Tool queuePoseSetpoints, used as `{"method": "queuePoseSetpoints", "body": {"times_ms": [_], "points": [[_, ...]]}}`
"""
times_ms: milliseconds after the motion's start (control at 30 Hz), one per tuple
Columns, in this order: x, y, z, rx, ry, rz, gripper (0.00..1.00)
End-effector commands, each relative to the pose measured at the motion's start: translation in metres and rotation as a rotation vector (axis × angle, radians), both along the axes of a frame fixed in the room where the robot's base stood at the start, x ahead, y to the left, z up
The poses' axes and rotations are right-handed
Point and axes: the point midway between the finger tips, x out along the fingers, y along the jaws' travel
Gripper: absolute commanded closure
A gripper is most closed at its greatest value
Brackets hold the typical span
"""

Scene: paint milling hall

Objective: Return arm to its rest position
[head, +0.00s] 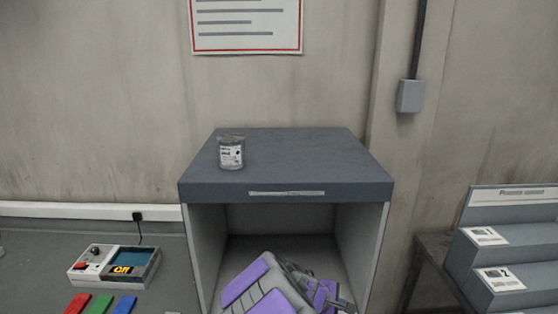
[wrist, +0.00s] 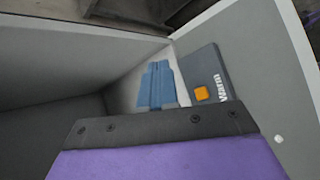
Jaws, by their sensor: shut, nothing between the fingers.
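My gripper (wrist: 158,68) shows in the wrist view as two blue fingers close together, with nothing between them. The purple and black part of my arm fills the bottom of that view. In the head view my purple and grey arm is low in the middle, in front of the open-fronted cabinet (head: 285,193). The gripper's fingers cannot be made out there.
A labelled can (head: 231,154) stands upright on the cabinet top. A control box (head: 114,267) with a lit display is at left, near coloured blocks (head: 101,305). A stepped stand (head: 510,240) is at right. A dark panel reading "Warm" (wrist: 208,75) lies beside the fingers.

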Motion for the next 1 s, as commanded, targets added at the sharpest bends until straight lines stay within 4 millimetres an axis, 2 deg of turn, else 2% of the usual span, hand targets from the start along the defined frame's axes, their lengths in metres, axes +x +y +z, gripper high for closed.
{"method": "queuePoseSetpoints", "body": {"times_ms": [33,200,300,433,667,800,1000], "points": [[-0.014,-0.014,0.018,0.024,-0.030,-0.079,1.00],[-0.068,-0.047,0.057,0.111,-0.093,-0.328,1.00],[-0.105,-0.058,0.073,0.169,-0.114,-0.467,1.00],[-0.153,-0.060,0.088,0.260,-0.133,-0.630,1.00],[-0.235,-0.044,0.101,0.437,-0.119,-0.873,1.00],[-0.285,-0.022,0.104,0.544,-0.084,-0.992,1.00],[-0.344,0.014,0.107,0.679,-0.010,-1.103,1.00]]}}
